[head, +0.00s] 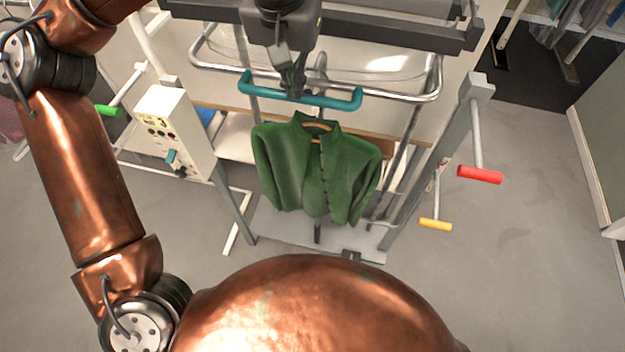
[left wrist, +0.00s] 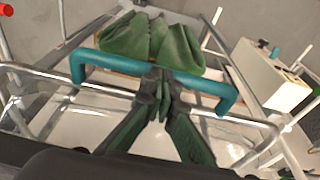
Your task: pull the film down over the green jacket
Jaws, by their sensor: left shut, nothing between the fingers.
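The green jacket (head: 315,170) hangs on a wooden hanger below the teal handle bar (head: 300,97). The jacket is uncovered in front. The teal bar is fixed to a bent steel frame (head: 432,85). A glossy, see-through sheet that looks like the film (head: 385,68) shows inside that frame, above the jacket. My left gripper (head: 293,92) points down at the middle of the teal bar. In the left wrist view its closed fingertips (left wrist: 160,92) overlap the teal bar (left wrist: 205,90), with the jacket (left wrist: 150,42) beyond. Whether they touch the bar is unclear. My right gripper is not seen.
A control box (head: 175,130) with knobs stands left of the jacket. A green-tipped handle (head: 108,110) is at left. Red (head: 480,174) and yellow (head: 436,224) handles stick out at right. A grey base plate (head: 290,232) lies below the jacket. The floor at right is clear.

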